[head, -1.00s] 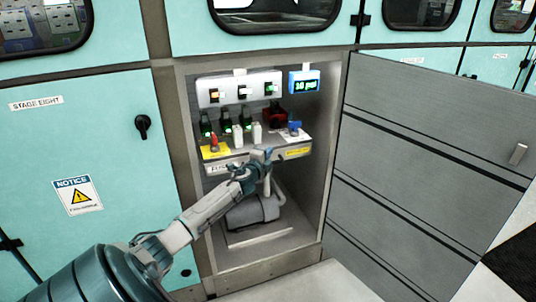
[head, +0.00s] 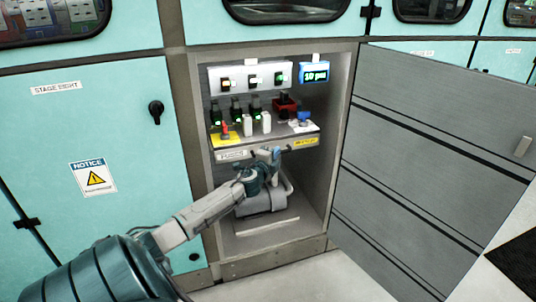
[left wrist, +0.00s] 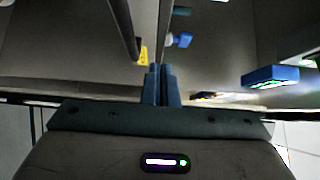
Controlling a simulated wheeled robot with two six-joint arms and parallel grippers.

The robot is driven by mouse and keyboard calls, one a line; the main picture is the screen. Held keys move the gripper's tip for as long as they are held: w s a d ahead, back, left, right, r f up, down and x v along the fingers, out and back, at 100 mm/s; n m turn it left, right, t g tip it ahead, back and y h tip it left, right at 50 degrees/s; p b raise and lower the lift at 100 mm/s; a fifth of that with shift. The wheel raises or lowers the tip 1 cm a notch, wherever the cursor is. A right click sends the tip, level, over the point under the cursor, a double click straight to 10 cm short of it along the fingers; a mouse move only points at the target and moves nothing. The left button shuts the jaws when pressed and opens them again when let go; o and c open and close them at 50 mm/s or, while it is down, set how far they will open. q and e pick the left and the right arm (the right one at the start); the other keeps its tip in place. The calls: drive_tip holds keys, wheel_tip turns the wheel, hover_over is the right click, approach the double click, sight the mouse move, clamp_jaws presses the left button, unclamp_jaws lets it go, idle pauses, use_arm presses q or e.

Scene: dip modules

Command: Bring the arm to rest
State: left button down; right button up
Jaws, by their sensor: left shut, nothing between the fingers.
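My left arm comes in from the lower left in the head view and reaches into the open cabinet bay. My left gripper (head: 277,157) is just in front of the lower panel's front edge, below the row of switches. It is shut and empty. Its closed fingers (left wrist: 160,88) show side by side in the left wrist view. My right gripper is not in view.
The cabinet (head: 346,90) holds a white switch box (head: 242,78), a blue display (head: 314,72), a red-handled control (head: 225,129) and a grey pump-like unit (head: 265,202). The grey door (head: 430,150) stands open at the right. Free floor lies in front.

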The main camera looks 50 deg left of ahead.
use_arm(q)
drive_tip(key=v, duration=0.6)
drive_tip(key=shift+d+r, duration=0.25)
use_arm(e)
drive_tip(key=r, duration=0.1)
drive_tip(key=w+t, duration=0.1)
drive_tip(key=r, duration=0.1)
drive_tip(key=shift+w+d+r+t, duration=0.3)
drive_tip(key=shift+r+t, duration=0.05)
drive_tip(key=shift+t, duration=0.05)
use_arm(q)
drive_tip(key=shift+s+f, duration=0.1)
